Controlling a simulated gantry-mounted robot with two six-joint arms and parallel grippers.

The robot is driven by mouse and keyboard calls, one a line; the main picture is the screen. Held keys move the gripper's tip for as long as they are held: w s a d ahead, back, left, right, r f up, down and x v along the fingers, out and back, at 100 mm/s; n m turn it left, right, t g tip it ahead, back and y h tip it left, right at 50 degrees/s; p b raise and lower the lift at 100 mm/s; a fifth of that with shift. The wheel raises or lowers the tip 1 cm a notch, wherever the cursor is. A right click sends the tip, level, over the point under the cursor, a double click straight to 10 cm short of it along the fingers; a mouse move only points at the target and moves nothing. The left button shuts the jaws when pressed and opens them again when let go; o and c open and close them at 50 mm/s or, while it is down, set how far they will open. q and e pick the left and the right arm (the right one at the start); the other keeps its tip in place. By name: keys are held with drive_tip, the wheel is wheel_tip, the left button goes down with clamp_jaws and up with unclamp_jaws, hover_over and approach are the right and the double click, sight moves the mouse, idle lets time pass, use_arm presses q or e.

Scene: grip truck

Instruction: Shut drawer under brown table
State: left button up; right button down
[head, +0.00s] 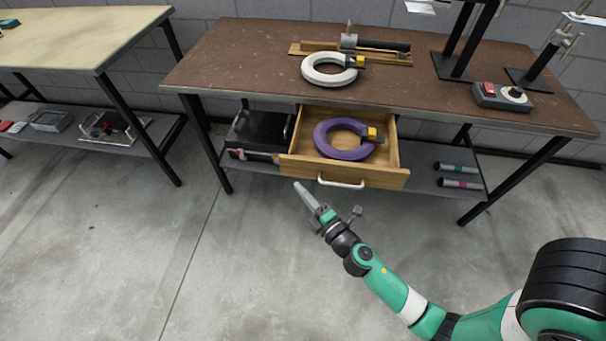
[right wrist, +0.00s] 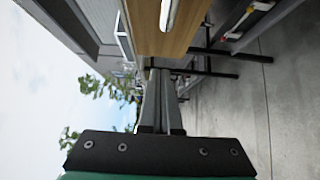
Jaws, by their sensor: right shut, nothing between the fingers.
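The brown table (head: 240,62) stands at the upper middle of the head view. Its wooden drawer (head: 302,167) is pulled out toward me, with a white handle (head: 341,184) on its front. A purple ring (head: 330,150) with a yellow and black part lies in the drawer. My right gripper (head: 299,186) is shut and empty, in front of the drawer's lower left front. I cannot tell whether it touches. In the right wrist view, the shut fingers (right wrist: 160,75) point at the drawer front (right wrist: 150,40), with the handle (right wrist: 168,14) beyond. My left gripper is not in view.
A white ring (head: 318,76), a wooden board (head: 300,49), black stands (head: 452,66) and a grey control box (head: 502,97) are on the tabletop. A lower shelf (head: 425,182) holds a black case (head: 258,132) and two rolls. A beige table (head: 70,40) stands left. The floor in front is clear.

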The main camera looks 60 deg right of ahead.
sight(295, 169)
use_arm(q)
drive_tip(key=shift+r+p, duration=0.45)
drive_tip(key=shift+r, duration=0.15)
use_arm(e)
drive_tip(key=shift+w+d, duration=0.25)
drive_tip(key=shift+d, duration=0.4)
drive_tip(key=shift+w+d, duration=0.3)
drive_tip(key=shift+d, duration=0.4)
drive_tip(key=shift+w+d, duration=0.25)
drive_tip(key=shift+d, duration=0.4)
drive_tip(key=shift+d, duration=0.1)
